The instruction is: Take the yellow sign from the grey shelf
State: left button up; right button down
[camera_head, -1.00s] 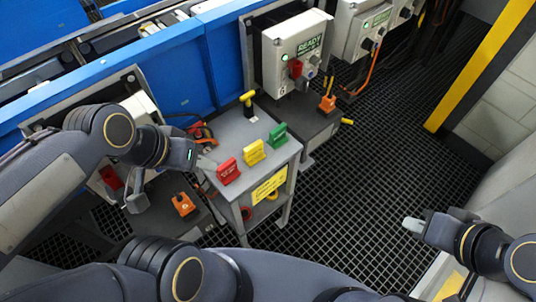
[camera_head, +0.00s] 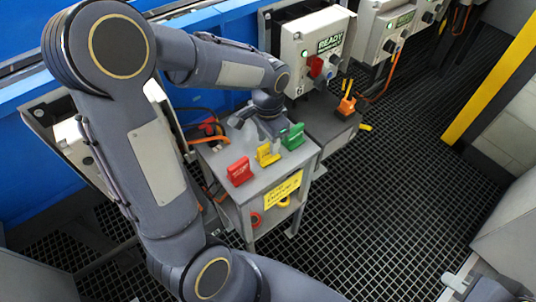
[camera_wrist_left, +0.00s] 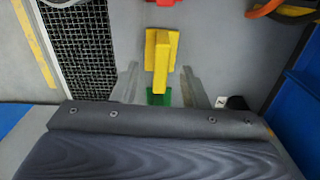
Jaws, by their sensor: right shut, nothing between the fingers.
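The yellow sign (camera_head: 268,155) stands on the top of the grey shelf (camera_head: 218,155), between a red sign (camera_head: 239,172) and a green sign (camera_head: 293,137). My left gripper (camera_head: 261,136) is open, just above and behind the yellow sign. In the left wrist view the yellow sign (camera_wrist_left: 160,52) lies between the two spread fingers (camera_wrist_left: 160,76), with gaps on both sides. The green sign (camera_wrist_left: 158,97) is partly hidden behind the yellow one there. My right gripper (camera_head: 454,281) is at the bottom right edge, shut and empty, far from the shelf and partly cut off.
A control box with a red switch (camera_head: 314,48) stands behind the shelf. An orange device (camera_head: 346,106) sits on a grey stand to its right. The blue conveyor side runs along the back. The dark grid floor (camera_head: 395,190) right of the shelf is clear.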

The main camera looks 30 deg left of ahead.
aim_at(268, 152)
pick_arm(q)
jog(key=shift+f, duration=1.35)
grip_shut()
